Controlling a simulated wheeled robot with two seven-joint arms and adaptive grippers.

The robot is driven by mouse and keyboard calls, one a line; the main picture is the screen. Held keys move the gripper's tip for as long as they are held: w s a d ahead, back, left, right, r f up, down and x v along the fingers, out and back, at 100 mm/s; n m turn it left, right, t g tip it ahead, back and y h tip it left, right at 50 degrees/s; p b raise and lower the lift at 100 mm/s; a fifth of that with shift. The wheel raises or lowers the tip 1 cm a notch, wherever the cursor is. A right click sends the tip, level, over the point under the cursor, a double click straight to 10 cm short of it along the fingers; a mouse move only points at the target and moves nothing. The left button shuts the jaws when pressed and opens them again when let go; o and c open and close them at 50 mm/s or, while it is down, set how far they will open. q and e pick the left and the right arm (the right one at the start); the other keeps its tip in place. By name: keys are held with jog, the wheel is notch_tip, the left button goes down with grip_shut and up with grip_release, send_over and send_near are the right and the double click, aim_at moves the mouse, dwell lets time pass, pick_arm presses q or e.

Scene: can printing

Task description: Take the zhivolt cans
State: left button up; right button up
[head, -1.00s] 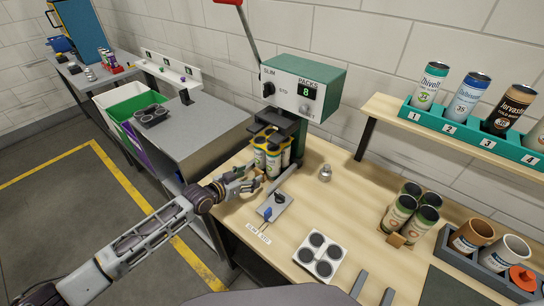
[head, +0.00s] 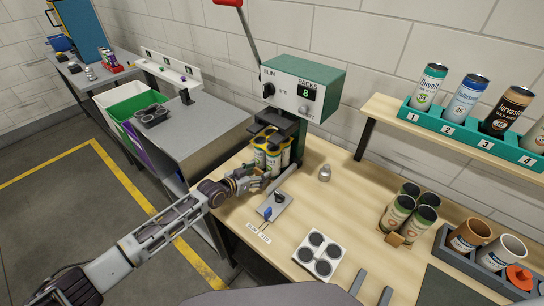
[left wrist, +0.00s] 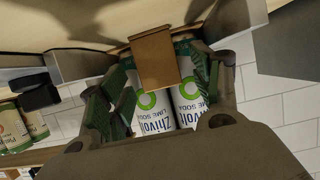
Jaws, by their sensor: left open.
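Whether the fingers touch the tab is unclear. A single Zhivolt can (head: 428,88) stands in shelf slot 1. My right gripper is out of view.
A small plate with a blue lever (head: 270,210) and a white four-hole tray (head: 319,256) lie right of my arm. A pack of green-topped cans (head: 402,212) and a grey cup rack (head: 480,258) stand further right. A small metal piece (head: 325,173) stands by the press.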

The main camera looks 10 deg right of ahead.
pick_arm(q)
jog(key=c, duration=1.1)
jog(key=shift+r, duration=0.25)
